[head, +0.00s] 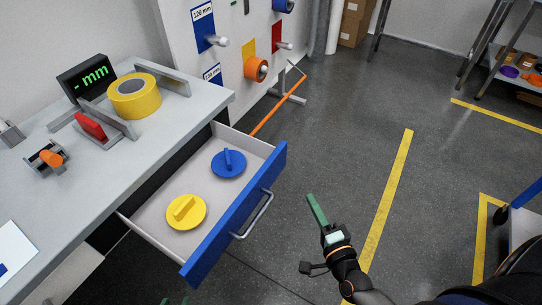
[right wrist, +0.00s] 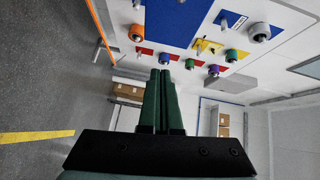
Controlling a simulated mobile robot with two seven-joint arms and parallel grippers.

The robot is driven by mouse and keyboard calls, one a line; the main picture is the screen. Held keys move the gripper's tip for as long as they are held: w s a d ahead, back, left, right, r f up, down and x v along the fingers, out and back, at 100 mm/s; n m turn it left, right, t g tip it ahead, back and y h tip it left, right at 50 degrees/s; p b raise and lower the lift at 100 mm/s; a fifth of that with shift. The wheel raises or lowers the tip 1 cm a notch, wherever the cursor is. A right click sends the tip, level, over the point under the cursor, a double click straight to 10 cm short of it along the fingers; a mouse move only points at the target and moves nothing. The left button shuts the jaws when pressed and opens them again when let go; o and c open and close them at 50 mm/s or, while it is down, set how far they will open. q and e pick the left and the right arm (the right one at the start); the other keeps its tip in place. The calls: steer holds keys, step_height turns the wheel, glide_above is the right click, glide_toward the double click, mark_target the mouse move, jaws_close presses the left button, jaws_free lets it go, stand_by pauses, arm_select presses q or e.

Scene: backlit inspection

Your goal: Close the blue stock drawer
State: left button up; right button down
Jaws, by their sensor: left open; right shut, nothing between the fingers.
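The blue stock drawer (head: 215,240) stands pulled out from the grey workbench in the head view, its white inside showing. Its front is blue with a grey bar handle (head: 254,216). A blue disc with a grip (head: 229,165) and a yellow disc with a grip (head: 186,212) lie in it. My right gripper (head: 312,202) is shut and empty, in the air to the right of the handle and apart from it. Its green fingers also show together in the right wrist view (right wrist: 160,95). My left gripper (head: 174,301) shows only its green fingertips at the bottom edge, open, below the drawer front's near corner.
The workbench (head: 190,105) carries a yellow tape roll (head: 134,98), a display (head: 87,78) and red and orange pieces. A panel with coloured rolls stands behind, with an orange bar (head: 278,107) near its foot. Floor right of the drawer is open. A shelf stands far right.

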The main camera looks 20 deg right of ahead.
arm_select(q)
steer(key=shift+a+f+b, duration=0.15)
steer(key=shift+b, duration=0.15)
arm_select(e)
steer(key=w+m+h, duration=0.1)
steer(key=w+m, duration=0.1)
steer(key=w, duration=1.1)
steer(key=shift+w+d+r, duration=0.15)
steer(key=shift+w+r, duration=0.15)
steer(key=shift+w, duration=0.05)
arm_select(q)
steer(key=shift+w, duration=0.2)
arm_select(e)
steer(key=shift+w, duration=0.1)
